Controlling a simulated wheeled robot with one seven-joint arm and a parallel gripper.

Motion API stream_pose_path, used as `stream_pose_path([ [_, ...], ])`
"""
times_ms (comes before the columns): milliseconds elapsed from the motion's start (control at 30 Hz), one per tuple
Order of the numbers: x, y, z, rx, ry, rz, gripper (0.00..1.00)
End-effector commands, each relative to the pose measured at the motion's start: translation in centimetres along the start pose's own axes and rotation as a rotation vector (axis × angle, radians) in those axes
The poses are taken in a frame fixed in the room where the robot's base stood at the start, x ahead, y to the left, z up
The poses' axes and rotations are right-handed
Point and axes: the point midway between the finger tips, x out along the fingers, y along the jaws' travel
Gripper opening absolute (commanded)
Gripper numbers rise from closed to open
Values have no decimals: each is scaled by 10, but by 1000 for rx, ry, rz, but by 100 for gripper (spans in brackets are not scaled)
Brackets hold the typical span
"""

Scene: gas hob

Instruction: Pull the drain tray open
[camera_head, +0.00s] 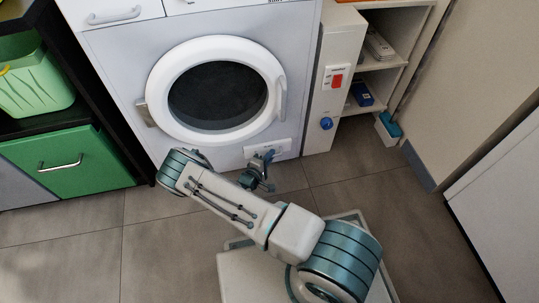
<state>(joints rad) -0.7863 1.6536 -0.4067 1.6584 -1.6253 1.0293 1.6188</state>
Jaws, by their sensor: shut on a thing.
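The drain tray (281,145) is a small white front low on the right of the washing machine (130,70). My gripper (263,161) is at the lower left part of this front, close to the floor, and is shut on it. The fingers are small and dark here, and they hide the exact point of contact. I cannot tell from this view how far the tray stands out from the machine.
The machine's round door (218,90) is closed above my gripper. A white cabinet (340,75) with a red switch and blue knob stands to the right, beside open shelves (385,95). A green drawer (75,165) is at the left. Tiled floor (80,240) is clear at the left.

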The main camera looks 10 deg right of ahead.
Motion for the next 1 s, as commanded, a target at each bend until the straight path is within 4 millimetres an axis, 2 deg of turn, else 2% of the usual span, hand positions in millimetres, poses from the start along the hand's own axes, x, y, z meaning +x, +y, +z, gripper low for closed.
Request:
stream_pose_path([
  [133,-20,0,19,-7,2,-4,0],
  [533,-79,-18,76,-4,3,-5,0],
  [700,-88,-23,86,-1,3,-3,0],
  [1000,-88,-25,86,0,3,-2,0],
])
